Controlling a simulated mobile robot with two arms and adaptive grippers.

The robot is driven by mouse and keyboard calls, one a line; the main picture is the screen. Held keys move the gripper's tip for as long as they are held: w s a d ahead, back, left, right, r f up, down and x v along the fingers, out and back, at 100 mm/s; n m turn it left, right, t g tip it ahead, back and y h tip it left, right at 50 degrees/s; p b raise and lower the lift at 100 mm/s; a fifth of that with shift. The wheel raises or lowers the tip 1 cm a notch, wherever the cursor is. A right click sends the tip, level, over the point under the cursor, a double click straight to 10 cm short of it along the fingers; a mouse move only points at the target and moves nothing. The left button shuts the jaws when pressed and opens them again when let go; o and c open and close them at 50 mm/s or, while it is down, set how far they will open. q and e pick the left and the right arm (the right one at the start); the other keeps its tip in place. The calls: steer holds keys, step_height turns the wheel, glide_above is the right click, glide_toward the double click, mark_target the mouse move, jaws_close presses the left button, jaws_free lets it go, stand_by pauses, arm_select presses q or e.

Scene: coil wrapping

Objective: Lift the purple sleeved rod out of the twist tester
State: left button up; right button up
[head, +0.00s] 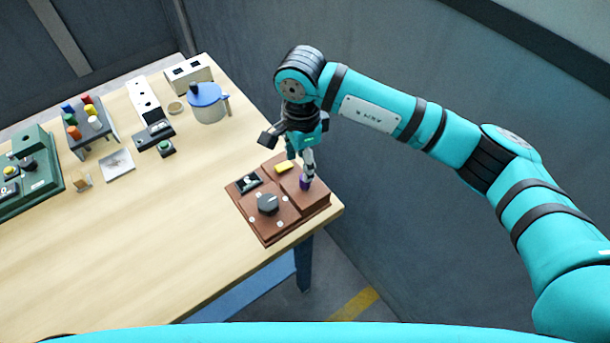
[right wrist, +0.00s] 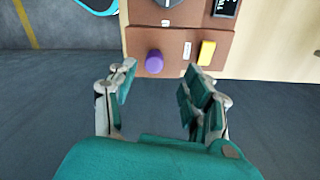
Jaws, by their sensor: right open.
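The purple sleeved rod (head: 305,183) stands in the brown twist tester (head: 283,213) at the table's right corner. In the right wrist view the rod's purple top (right wrist: 154,62) shows as a round cap on the tester's brown panel (right wrist: 181,42). My right gripper (head: 297,165) is above the tester, close to the rod. In the right wrist view its fingers (right wrist: 155,88) are open and empty, with the purple top beyond the tips and between their lines. My left gripper is not in view.
The tester carries a yellow block (head: 284,168), a black knob (head: 267,204) and a small display (head: 248,183). A blue-lidded pot (head: 208,103), a rack of coloured pegs (head: 88,124) and a green device (head: 31,170) stand farther left. The table's front middle is clear.

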mark_target(305, 188)
steer(key=shift+f, duration=0.55)
steer(key=f+p, duration=0.2)
steer(key=f, duration=0.1)
steer(key=f+p, duration=0.1)
steer(key=shift+s+d+f, duration=0.15)
steer(key=shift+s+d, duration=0.15)
steer(key=shift+d, duration=0.05)
steer(key=shift+f, duration=0.4)
steer(key=shift+c, duration=0.3)
jaws_close()
